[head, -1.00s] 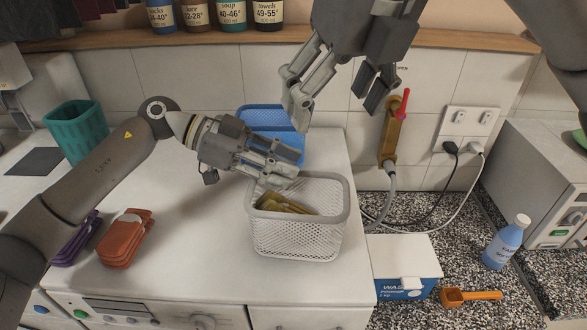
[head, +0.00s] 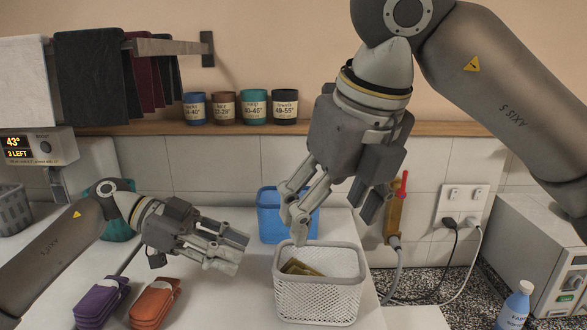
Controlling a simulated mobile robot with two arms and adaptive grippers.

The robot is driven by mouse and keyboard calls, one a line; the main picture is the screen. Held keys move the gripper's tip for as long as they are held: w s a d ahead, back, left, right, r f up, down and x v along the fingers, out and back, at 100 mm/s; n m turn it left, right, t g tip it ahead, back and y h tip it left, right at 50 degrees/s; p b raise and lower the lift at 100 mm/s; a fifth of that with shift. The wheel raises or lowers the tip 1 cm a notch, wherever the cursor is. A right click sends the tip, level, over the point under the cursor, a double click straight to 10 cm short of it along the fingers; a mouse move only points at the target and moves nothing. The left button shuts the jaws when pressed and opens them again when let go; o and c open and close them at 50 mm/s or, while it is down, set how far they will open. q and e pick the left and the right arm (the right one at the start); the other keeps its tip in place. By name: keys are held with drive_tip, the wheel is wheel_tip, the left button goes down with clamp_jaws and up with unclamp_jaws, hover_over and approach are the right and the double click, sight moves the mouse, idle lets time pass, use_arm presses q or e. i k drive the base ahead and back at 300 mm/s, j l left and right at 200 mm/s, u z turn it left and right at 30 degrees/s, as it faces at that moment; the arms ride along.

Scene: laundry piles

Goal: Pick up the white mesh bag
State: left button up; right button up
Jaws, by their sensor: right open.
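I cannot make out a white mesh bag for certain. A white perforated basket (head: 318,299) stands on the white counter with folded olive-gold cloth (head: 300,268) inside. My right gripper (head: 332,218) is open and empty, pointing down above the basket, its fingers spread. My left gripper (head: 238,253) is left of the basket over the counter, fingers pointing right; how far its fingers are apart is not clear, and I see nothing held.
A blue basket (head: 272,222) stands behind the white one. Purple (head: 100,303) and orange (head: 155,303) folded cloths lie at front left. A teal basket (head: 118,229) is partly behind my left arm. A brass valve (head: 396,216) with hose and a blue bottle (head: 514,306) are at right.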

sight(333, 300)
drive_tip(key=k+j, duration=0.35)
drive_tip(key=k, duration=0.15)
drive_tip(key=k+j, duration=0.3)
drive_tip(key=k, duration=0.25)
